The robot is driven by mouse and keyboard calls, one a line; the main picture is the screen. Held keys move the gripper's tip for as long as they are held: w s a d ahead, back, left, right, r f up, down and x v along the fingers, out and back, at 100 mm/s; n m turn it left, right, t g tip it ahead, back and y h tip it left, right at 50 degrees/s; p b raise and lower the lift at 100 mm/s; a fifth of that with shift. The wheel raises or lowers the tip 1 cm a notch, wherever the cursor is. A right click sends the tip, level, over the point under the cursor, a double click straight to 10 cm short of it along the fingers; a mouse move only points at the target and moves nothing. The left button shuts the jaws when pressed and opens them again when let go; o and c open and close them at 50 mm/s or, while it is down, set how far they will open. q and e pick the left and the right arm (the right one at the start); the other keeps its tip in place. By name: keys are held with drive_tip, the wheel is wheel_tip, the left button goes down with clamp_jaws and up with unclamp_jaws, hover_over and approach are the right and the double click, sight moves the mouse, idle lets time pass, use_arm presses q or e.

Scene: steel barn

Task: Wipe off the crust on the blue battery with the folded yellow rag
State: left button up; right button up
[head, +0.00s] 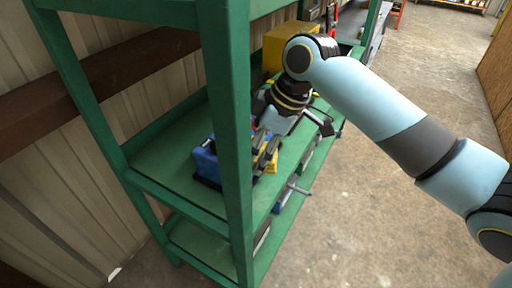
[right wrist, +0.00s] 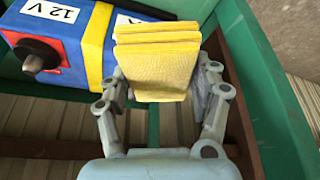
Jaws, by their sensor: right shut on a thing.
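The blue battery (head: 206,162) sits on the green shelf's upper board in the head view, partly behind the shelf's front post. In the right wrist view the battery (right wrist: 92,42) is at upper left, with a yellow band, a white "12 V" label and a terminal post on a red patch. The folded yellow rag (right wrist: 156,62) is between the fingers of my right gripper (right wrist: 160,90), which is shut on it. The rag overlaps the battery's right end in that view; I cannot tell whether they touch. I cannot make out the crust. My left gripper is not in view.
The green shelf's front post (head: 232,120) stands close to my right gripper. A yellow box (head: 284,46) stands further along the same board. The concrete floor (head: 370,220) on the right is clear. A corrugated wall (head: 50,170) is behind the shelf.

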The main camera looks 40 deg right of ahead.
drive_tip(key=shift+f+b, duration=0.3)
drive_tip(key=shift+f, duration=0.65)
drive_tip(key=shift+d, duration=0.1)
